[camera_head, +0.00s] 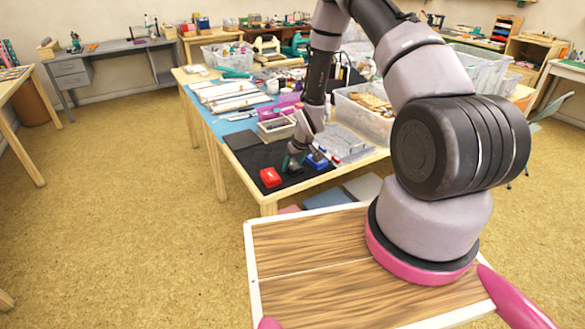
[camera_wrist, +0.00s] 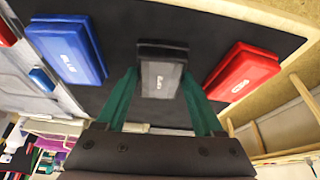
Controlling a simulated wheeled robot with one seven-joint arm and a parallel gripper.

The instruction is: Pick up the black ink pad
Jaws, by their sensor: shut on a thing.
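The black ink pad (camera_wrist: 162,78) lies on a dark mat (camera_wrist: 117,22), between the two green fingers of my gripper (camera_wrist: 160,85) in the wrist view. My gripper is shut on the pad, with one finger at each side. In the head view my gripper (camera_head: 292,160) reaches down to the dark mat near the table's front corner; the black pad is hard to make out there.
A red ink pad (camera_wrist: 243,70) lies to the right of the black one in the wrist view, and a blue ink pad (camera_wrist: 68,50) to the left. In the head view the red pad (camera_head: 270,177) is near the table edge. A clear bin (camera_head: 362,115) stands behind.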

